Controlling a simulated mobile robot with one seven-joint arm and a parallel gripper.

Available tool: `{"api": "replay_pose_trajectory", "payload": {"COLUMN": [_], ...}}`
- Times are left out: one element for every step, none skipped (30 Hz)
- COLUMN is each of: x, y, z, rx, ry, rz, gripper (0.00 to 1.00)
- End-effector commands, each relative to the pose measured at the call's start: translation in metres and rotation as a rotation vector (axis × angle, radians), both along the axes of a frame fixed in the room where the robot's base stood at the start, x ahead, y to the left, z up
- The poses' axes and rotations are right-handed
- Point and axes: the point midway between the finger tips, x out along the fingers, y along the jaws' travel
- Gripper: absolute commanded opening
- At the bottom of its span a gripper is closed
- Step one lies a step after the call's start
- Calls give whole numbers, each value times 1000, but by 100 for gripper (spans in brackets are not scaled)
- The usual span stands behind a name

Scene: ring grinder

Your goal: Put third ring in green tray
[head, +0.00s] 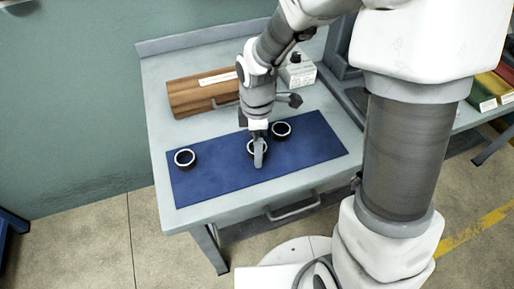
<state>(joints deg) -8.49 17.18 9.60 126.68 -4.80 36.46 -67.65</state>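Three dark rings with light rims are on the blue mat (215,180). The left ring (185,158) stands apart, and the right ring (281,130) is just right of my gripper. The middle ring (250,147) is at my gripper (258,158) and partly covered by it. My gripper points down over this ring. I cannot tell whether its fingers are apart or shut on the ring. Coloured trays show at the right edge, and a green one (480,96) seems to be the nearest; it is partly hidden by my arm.
The mat lies on a grey workbench (157,105) with a drawer handle (293,207) in front. A brown wooden box (190,97) and a small white box (299,73) stand behind the mat. The mat's front and left parts are mostly clear. Red and yellow trays are at the right.

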Motion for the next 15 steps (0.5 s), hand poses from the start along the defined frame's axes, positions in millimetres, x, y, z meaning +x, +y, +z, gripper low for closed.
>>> {"api": "replay_pose_trajectory", "payload": {"x": [0,0,0,0,0,0,0,0,0,0,0,0,0,0,0], "y": [0,0,0,0,0,0,0,0,0,0,0,0,0,0,0], "z": [0,0,0,0,0,0,0,0,0,0,0,0,0,0,0], "rx": [0,0,0,0,0,0,0,0,0,0,0,0,0,0,0], "ry": [0,0,0,0,0,0,0,0,0,0,0,0,0,0,0], "rz": [0,0,0,0,0,0,0,0,0,0,0,0,0,0,0], "gripper": [93,87,80,75,69,62,57,51,44,39,33,26,21,15,8]}}
